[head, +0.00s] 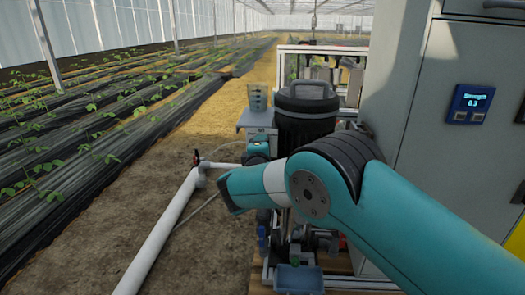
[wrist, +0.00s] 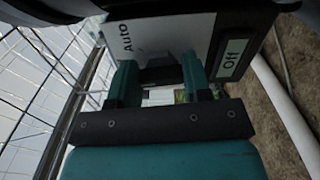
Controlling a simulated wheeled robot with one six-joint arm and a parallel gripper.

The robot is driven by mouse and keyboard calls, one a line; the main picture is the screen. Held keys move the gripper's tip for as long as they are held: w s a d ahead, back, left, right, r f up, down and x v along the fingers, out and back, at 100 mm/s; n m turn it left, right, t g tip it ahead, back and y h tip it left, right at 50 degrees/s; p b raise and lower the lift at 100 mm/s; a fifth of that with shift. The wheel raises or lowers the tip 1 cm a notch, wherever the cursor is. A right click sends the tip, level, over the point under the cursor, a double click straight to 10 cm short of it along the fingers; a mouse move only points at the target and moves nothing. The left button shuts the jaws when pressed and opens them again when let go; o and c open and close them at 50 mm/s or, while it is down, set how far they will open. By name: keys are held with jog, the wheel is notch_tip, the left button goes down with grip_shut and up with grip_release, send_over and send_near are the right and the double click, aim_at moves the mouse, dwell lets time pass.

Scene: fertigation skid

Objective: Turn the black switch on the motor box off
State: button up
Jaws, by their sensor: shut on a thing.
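In the wrist view, the two teal fingers of my gripper (wrist: 160,74) are shut on the black switch (wrist: 157,60), one finger on each side. The switch sits on the light face plate (wrist: 182,32) of the motor box. In the head view, my arm stands in front of the skid, and I cannot make out the switch or my fingertips there.
A black-lidded tank (head: 306,112) and a clear measuring jug (head: 257,98) stand behind my arm. A grey cabinet with a blue display (head: 470,103) is close on the right. A white pipe (head: 165,228) runs along the ground at left. Bare soil lies left of the skid.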

jog(key=shift+f+m, duration=0.1)
jog(key=shift+m, duration=0.4)
jog(key=o, duration=0.9)
jog(key=shift+s, duration=0.1)
jog(key=s, duration=0.5)
jog(key=s+p, duration=0.1)
jog(key=s, duration=0.5)
jog(key=s+p, duration=0.1)
jog(key=s, duration=0.5)
jog(key=shift+s+a, duration=0.15)
jog(key=shift+a, duration=0.15)
